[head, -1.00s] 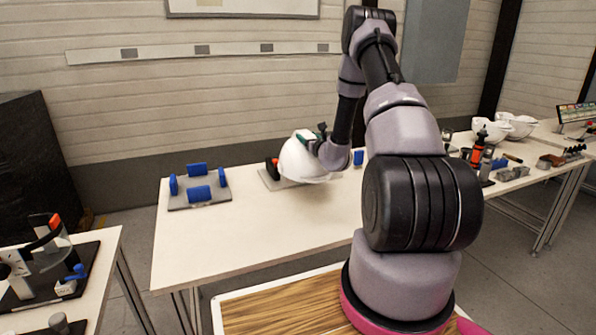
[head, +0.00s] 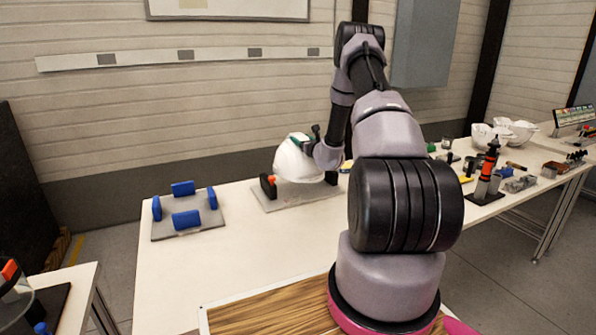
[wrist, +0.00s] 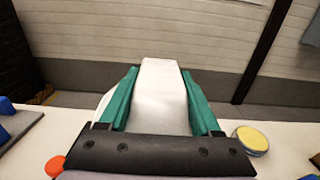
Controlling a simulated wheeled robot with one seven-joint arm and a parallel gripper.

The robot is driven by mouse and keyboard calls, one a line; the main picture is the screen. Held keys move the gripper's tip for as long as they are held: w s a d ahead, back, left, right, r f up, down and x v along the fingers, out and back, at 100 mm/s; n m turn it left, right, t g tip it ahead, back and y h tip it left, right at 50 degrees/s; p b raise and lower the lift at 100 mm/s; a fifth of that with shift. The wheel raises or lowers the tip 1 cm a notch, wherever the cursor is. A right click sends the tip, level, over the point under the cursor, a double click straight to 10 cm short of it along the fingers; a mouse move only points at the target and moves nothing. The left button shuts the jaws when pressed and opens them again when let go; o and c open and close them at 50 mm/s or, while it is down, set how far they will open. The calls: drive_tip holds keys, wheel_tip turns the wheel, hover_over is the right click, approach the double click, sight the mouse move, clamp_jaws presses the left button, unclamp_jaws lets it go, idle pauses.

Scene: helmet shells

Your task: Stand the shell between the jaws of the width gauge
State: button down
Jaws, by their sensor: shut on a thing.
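The white shell (head: 297,162) is at the width gauge, whose grey base plate (head: 290,200) lies on the long table. The gauge's black left jaw (head: 268,187) with an orange knob and its black right jaw (head: 331,178) show on either side of the shell's lower part. I cannot tell whether the shell touches the plate or the jaws. My gripper (head: 303,139) is shut on the shell's top from above. In the wrist view its green fingers (wrist: 160,73) flank a white strip of the shell (wrist: 163,100). The shell's underside is hidden.
A grey plate with several blue pads (head: 186,220) lies to the left on the table. A yellow-topped round thing (wrist: 252,138) is right of my gripper. An orange-and-black tool (head: 489,165) and white bowl-like shells (head: 500,133) stand right.

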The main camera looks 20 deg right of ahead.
wheel_tip(320, 180, down, 8)
drive_tip(key=shift+r, duration=0.2)
drive_tip(key=shift+f, duration=0.1)
drive_tip(key=shift+c, duration=0.4)
unclamp_jaws()
